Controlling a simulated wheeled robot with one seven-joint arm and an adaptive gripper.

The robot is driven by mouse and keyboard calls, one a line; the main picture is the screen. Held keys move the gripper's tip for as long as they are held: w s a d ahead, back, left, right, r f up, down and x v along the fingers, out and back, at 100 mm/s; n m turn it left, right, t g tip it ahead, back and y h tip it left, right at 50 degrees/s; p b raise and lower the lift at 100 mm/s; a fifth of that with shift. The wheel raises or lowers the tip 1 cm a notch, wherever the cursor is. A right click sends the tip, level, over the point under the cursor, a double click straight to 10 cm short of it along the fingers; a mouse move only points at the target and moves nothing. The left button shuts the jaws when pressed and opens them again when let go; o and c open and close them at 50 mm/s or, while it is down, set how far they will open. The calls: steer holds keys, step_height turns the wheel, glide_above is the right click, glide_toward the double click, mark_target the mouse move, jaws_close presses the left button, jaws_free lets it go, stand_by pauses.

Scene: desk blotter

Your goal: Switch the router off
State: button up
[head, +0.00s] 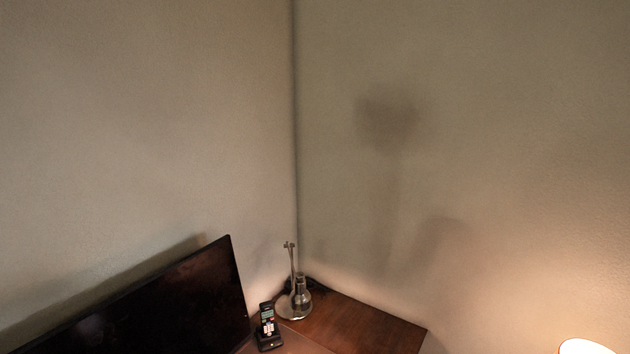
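No router can be made out in the head view. My gripper is not in view either. The wooden desk (372,325) shows only its far corner at the bottom of the picture, against the room corner. Its nearer part is cut off by the lower edge.
A black screen (165,305) stands at the lower left. A cordless phone (267,324) stands upright in its dock to its right. A metal stand with a round base (294,305) is behind the phone. A bright lampshade (583,346) shows at the bottom right. The desk's right corner is bare.

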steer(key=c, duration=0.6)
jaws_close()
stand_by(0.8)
